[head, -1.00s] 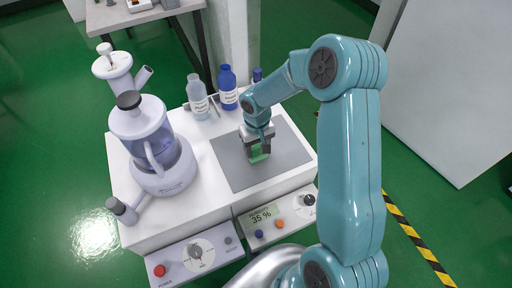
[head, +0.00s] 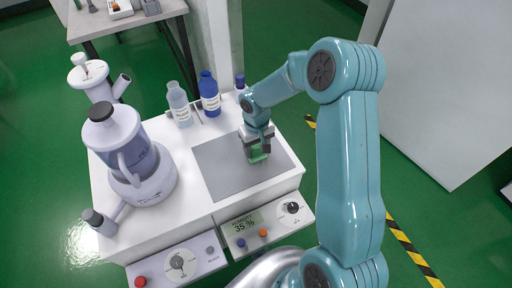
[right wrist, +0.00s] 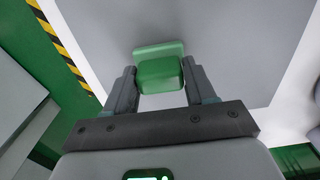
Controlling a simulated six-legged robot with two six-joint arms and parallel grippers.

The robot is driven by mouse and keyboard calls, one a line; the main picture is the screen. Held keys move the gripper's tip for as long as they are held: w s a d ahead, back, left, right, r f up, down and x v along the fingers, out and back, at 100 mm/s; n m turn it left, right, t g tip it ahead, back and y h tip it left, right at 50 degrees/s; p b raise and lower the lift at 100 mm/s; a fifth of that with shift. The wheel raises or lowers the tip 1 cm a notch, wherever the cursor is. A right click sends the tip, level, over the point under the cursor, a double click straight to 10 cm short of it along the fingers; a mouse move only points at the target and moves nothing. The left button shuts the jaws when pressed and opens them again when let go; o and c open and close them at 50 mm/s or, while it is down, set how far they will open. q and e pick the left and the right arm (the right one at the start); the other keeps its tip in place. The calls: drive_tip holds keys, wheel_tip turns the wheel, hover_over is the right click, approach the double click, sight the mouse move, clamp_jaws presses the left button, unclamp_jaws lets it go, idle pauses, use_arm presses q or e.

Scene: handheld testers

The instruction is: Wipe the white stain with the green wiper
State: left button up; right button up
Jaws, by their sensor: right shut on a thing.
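The green wiper (head: 259,156) is between the fingers of my right gripper (head: 257,150), which is shut on it. The wiper is over the grey mat (head: 219,178), toward its right side. In the right wrist view the wiper (right wrist: 158,66) is a rounded green block between the two fingers of the right gripper (right wrist: 160,82), with grey surface around it. I cannot tell for sure whether it touches the mat. I cannot make out a white stain in either view. My left gripper is not in view.
The mat lies on a white bench (head: 178,212). A blender-like machine (head: 130,160) stands at its left. A pale bottle (head: 179,106) and blue bottles (head: 209,95) (head: 240,85) stand behind the mat. Control panels with knobs (head: 254,228) line the front. Yellow-black floor tape (head: 412,252) runs at right.

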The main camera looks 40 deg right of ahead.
drive_tip(key=shift+s+d, duration=0.1)
drive_tip(key=shift+d, duration=0.15)
drive_tip(key=shift+d+r+p, duration=0.1)
drive_tip(key=shift+r+p, duration=0.1)
drive_tip(key=shift+p, duration=0.1)
drive_tip(key=shift+r, duration=0.75)
drive_tip(key=shift+r+p, duration=0.4)
drive_tip(key=shift+r, duration=0.3)
drive_tip(key=shift+r+p, duration=0.65)
drive_tip(key=shift+p, duration=0.1)
drive_tip(key=shift+r+p, duration=1.25)
drive_tip(key=shift+r, duration=0.6)
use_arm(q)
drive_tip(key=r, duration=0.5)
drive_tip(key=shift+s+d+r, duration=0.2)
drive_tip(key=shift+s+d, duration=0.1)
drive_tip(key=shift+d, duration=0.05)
use_arm(e)
drive_tip(key=shift+f, duration=0.1)
